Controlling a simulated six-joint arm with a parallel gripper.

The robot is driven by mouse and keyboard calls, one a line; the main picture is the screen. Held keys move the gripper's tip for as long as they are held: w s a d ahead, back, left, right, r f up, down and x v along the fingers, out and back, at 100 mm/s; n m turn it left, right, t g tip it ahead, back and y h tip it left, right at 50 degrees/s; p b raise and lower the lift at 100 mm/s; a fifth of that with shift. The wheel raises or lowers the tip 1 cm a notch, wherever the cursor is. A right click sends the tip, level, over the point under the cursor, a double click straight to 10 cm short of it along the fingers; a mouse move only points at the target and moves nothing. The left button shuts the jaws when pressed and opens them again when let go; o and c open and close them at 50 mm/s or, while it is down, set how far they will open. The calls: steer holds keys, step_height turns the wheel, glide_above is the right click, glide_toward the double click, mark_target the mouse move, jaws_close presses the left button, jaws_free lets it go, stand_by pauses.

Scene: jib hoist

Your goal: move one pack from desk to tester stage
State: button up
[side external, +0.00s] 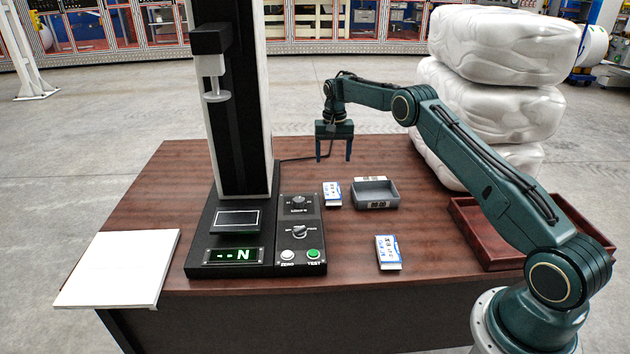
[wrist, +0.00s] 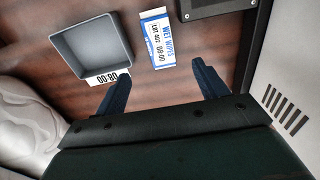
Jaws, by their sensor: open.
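One white and blue pack (side external: 332,194) lies on the brown desk (side external: 180,190), close to the tester's control panel; it also shows in the wrist view (wrist: 156,38), ahead of the fingers. A second pack (side external: 388,252) lies nearer the desk's front edge. The tester stage is a small dark plate (side external: 237,219) at the foot of the black column, with nothing on it. My gripper (side external: 333,160) is open and empty, fingers down, above the desk behind the first pack. In the wrist view its fingers (wrist: 163,83) stand apart with bare desk between them.
A grey tray (side external: 377,188) sits right of the first pack. The tester head (side external: 214,95) hangs above the stage. A white board (side external: 118,268) lies at left, a red-brown tray (side external: 490,245) at right. Wrapped white bales (side external: 500,90) are stacked behind.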

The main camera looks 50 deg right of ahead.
steer(key=s+a+r+n+t, duration=0.1)
steer(key=s+a+r, duration=0.25)
steer(key=r, duration=0.35)
steer(key=s+a+r+n, duration=0.1)
steer(key=s+a+r, duration=0.1)
steer(key=a+r, duration=0.45)
steer(key=s+a+r+n+t, duration=0.1)
steer(key=s+a+r, duration=0.15)
steer(key=r, duration=0.55)
steer(key=s+a+r+n+t, duration=0.1)
steer(key=s+a+r, duration=0.2)
steer(key=s, duration=0.3)
steer(key=s+a+r+n, duration=0.1)
steer(key=s+a+r, duration=0.2)
steer(key=s, duration=0.3)
steer(key=s+a+f+n+t, duration=0.1)
steer(key=s+a+f+n, duration=0.1)
steer(key=s, duration=0.9)
steer(key=s+a+f+n+t, duration=0.1)
steer(key=s+a, duration=0.3)
steer(key=s, duration=0.7)
steer(key=shift+s+a+f+n+t, duration=0.2)
steer(key=shift+f+n+t, duration=0.15)
steer(key=shift+f, duration=0.2)
steer(key=shift+o, duration=0.2)
steer(key=shift+s+f, duration=0.35)
steer(key=shift+s, duration=0.1)
steer(key=shift+o, duration=0.3)
steer(key=shift+w, duration=0.1)
